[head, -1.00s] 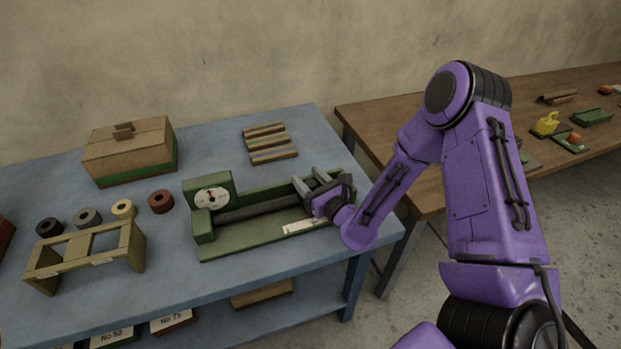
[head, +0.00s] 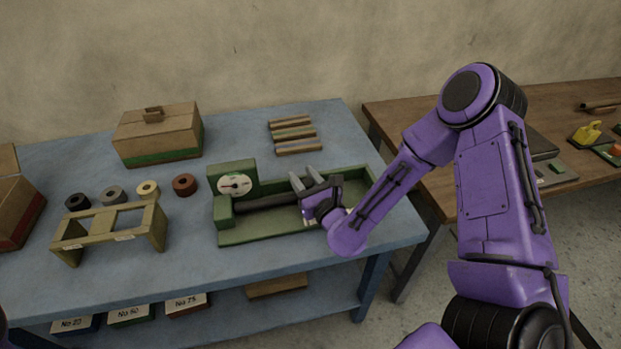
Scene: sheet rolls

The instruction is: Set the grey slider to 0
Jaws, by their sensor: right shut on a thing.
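A green device (head: 290,228) with a round white dial (head: 234,185) at its left end stands on the blue table. A dark grey rod (head: 266,202) runs right from the dial end. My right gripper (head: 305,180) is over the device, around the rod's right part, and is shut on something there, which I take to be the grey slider. The slider is hidden by the fingers and wrist. A pale scale strip on the tray's front is mostly covered by my wrist, so I cannot read it. My left gripper is out of view.
A wooden rack (head: 110,233) and several rolls, one reddish brown (head: 185,185), lie left of the device. A brown table (head: 400,120) stands to the right.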

